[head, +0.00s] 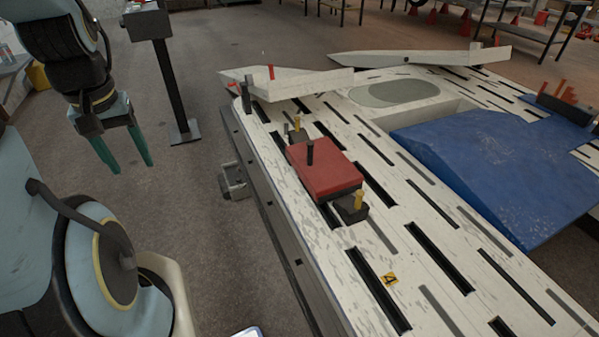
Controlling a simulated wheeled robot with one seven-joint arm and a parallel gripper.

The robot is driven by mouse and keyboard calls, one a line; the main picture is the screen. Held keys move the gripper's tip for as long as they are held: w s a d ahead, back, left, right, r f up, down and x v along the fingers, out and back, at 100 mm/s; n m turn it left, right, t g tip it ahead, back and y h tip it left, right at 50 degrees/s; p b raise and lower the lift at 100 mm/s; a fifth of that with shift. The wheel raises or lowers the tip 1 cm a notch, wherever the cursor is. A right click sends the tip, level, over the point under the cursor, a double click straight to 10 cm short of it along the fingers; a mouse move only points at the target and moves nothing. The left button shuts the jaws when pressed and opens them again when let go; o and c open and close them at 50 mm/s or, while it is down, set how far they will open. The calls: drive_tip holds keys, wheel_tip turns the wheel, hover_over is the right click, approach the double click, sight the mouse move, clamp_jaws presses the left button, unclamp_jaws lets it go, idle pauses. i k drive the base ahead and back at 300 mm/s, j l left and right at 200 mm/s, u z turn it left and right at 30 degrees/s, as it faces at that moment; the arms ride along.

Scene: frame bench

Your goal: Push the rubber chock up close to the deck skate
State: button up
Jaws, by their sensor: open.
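A red, flat-topped block with a short black post, which looks like the deck skate (322,172), sits on the white slotted deck near its left edge. A small black block with a yellow peg (351,211) sits close against its near right corner. A similar dark block with a yellowish peg (296,134) sits at its far left end. Either could be the rubber chock; I cannot tell which. My gripper (132,168) has two teal fingers spread apart, pointing down and empty. It is at the upper left, left of the deck and clear of the blocks.
The white deck (350,262) has many dark slots and a yellow marker (390,280). A large blue panel (500,170) covers its right part. White angled ramps (290,82) stand at the far end. A black post stand (172,80) is on the floor behind my gripper.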

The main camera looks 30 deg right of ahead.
sight(352, 211)
drive_tip(key=i+l+z, duration=0.1)
drive_tip(key=i+z, duration=0.85)
drive_tip(key=z, duration=0.15)
